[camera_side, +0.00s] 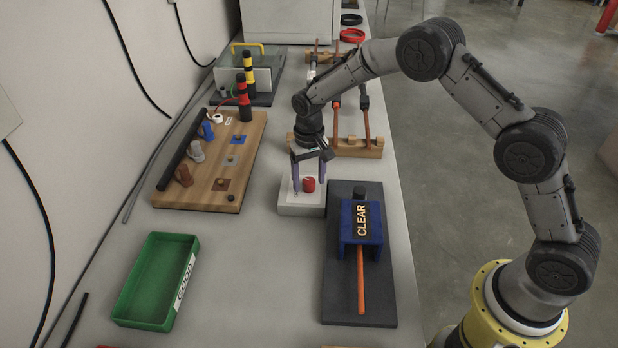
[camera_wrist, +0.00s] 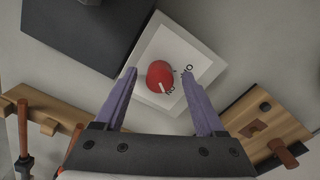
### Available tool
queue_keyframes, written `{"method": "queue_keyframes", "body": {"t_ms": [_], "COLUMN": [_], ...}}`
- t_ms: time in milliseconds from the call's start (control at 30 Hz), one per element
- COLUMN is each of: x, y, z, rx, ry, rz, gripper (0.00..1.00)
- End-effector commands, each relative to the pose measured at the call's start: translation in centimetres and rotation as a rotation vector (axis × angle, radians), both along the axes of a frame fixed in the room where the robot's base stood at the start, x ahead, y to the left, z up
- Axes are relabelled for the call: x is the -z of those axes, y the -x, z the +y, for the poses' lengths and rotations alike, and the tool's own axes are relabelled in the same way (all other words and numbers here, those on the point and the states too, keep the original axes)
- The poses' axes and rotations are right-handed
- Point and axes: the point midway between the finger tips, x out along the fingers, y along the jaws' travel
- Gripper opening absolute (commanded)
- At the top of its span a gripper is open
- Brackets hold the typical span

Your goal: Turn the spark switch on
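The spark switch appears to be the red round knob (camera_side: 309,184) on a white square base (camera_side: 290,207) in the middle of the table. In the wrist view, the red knob (camera_wrist: 160,75) has a white pointer mark towards the bottom of the picture, and black lettering sits beside it on the white base (camera_wrist: 155,45). My gripper (camera_side: 309,187) is open and points down at the knob, with one purple finger on each side. I see no clear contact between fingers and knob.
A blue block marked CLEAR (camera_side: 349,222) on a dark board stands close in front. A wooden board with coloured clips (camera_side: 185,195) lies left. A wooden rack with copper-coloured rods (camera_side: 374,151) is behind. A green GOOD tray (camera_side: 133,303) is front left.

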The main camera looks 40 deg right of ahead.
Motion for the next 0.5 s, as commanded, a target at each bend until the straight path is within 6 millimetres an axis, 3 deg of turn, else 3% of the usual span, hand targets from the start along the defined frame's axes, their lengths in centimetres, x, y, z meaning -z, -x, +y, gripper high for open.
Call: {"method": "queue_keyframes", "body": {"t_ms": [267, 500], "x": [-0.9, -5.3], "y": [0.0, -0.1], "z": [0.0, 0.0], "rx": [-0.001, -0.001], "ry": [0.0, 0.0], "rz": [-0.001, -0.005], "gripper": [0.72, 0.72]}}
